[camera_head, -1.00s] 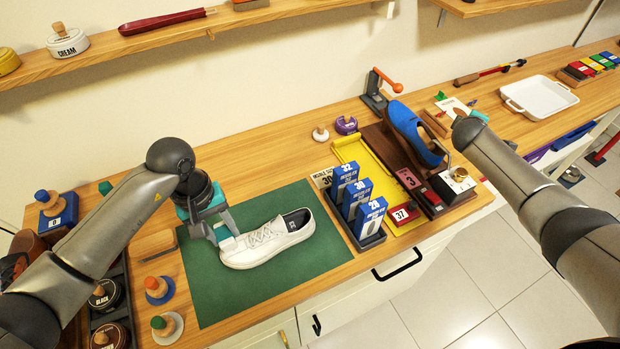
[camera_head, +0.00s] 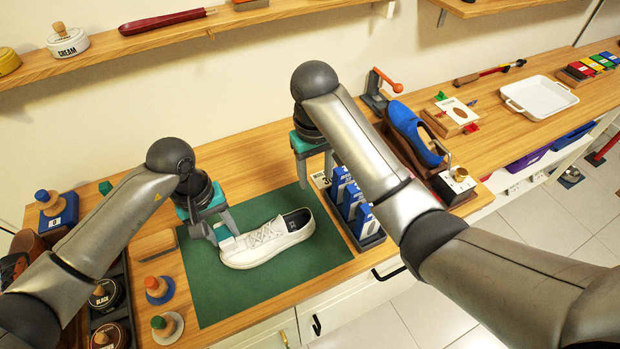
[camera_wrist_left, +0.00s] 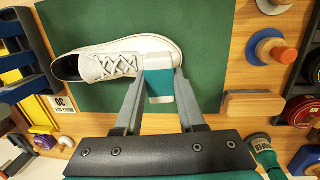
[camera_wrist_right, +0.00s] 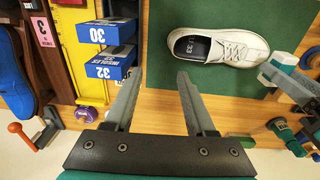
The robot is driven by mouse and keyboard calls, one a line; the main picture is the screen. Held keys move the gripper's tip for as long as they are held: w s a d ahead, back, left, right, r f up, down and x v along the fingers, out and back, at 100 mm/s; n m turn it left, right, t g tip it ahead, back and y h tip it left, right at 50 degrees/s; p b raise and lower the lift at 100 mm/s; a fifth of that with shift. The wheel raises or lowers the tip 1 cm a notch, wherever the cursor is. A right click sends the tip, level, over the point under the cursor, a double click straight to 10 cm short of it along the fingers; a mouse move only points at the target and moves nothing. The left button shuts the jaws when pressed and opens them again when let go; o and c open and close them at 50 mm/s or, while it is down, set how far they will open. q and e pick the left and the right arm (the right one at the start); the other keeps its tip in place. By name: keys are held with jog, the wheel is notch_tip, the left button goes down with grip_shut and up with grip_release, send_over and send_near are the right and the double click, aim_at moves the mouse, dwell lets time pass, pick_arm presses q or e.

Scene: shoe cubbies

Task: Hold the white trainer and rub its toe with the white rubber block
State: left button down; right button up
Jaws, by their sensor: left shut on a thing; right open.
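The white trainer (camera_head: 268,243) lies on the green mat (camera_head: 212,287), toe to the left and heel to the right in the head view. My left gripper (camera_head: 221,232) is shut on the white rubber block, which has a teal band and shows clearly in the left wrist view (camera_wrist_left: 158,83). The block's white end is at the trainer's toe (camera_wrist_left: 160,46) and appears to touch it. My right gripper (camera_wrist_right: 156,82) is open and empty, above the counter behind the heel. The trainer also shows in the right wrist view (camera_wrist_right: 233,47), ahead of the right fingers and to their right.
Blue insole boxes (camera_head: 353,201) stand in a rack right of the mat, close to my right arm. A blue shoe (camera_head: 413,130) sits farther right. A wooden brush-like block (camera_head: 155,244) lies left of the mat. The mat in front of the trainer is clear.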

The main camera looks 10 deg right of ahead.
aim_at(309, 213)
jog(key=f, duration=0.4)
jog(key=s+a+f, duration=0.1)
jog(key=f, duration=0.7)
jog(key=shift+s+a+f, duration=0.15)
jog(key=shift+s+a, duration=0.05)
jog(key=shift+s, duration=0.05)
jog(key=shift+c, duration=0.2)
grip_shut()
jog(key=shift+s+a+f+g+y, duration=0.1)
jog(key=shift+s+a+g+y, duration=0.05)
jog(key=shift+g+y, duration=0.15)
dwell(1.6)
